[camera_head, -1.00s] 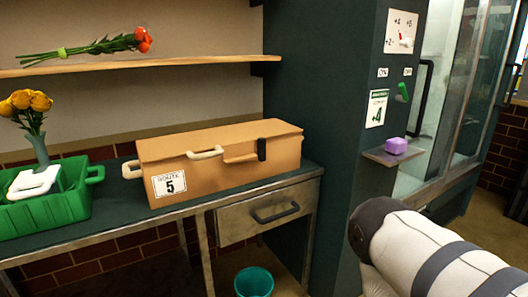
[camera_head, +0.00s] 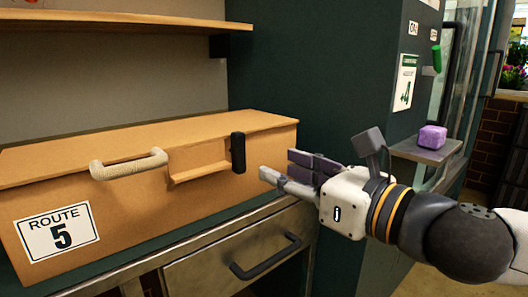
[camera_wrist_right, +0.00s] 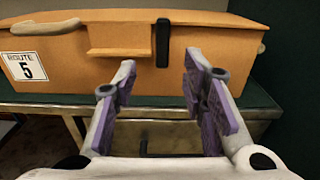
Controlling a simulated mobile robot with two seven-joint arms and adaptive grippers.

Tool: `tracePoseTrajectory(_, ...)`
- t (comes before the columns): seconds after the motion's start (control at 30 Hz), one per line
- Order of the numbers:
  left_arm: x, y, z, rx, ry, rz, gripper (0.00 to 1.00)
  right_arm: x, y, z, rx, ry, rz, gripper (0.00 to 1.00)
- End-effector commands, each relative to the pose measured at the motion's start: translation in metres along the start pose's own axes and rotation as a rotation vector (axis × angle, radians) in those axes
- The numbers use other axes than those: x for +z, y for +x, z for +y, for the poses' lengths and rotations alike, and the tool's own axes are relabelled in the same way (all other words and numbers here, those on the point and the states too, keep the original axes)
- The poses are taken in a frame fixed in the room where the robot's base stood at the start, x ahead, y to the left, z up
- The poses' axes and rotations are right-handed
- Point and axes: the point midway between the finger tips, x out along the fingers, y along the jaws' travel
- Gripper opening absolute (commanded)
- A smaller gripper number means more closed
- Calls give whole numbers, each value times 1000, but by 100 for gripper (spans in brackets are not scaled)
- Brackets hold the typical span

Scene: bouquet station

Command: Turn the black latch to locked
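The black latch (camera_head: 238,153) stands upright on the front of the orange-brown box (camera_head: 130,200), at the right end of a small ledge. It also shows upright in the right wrist view (camera_wrist_right: 163,43), ahead of the fingers and between them. My right gripper (camera_head: 275,178) is just right of the latch and apart from it. In the right wrist view my right gripper (camera_wrist_right: 158,78) has its fingers spread with nothing between them. My left gripper is not in view.
The box has a rope-wrapped handle (camera_head: 128,165) and a "Route 5" label (camera_head: 58,233). It sits on a counter above a drawer with a dark handle (camera_head: 266,258). A purple block (camera_head: 432,136) sits on a small shelf (camera_head: 425,152) at right. A wooden shelf (camera_head: 110,20) runs above the box.

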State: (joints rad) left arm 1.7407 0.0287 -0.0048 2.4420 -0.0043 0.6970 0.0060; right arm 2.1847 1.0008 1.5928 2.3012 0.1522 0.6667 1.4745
Motion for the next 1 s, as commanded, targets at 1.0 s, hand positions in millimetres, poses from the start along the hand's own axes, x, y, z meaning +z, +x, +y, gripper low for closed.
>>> tracePoseTrajectory(1.0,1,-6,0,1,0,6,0,12,119,-5,-8,16,-20,25)
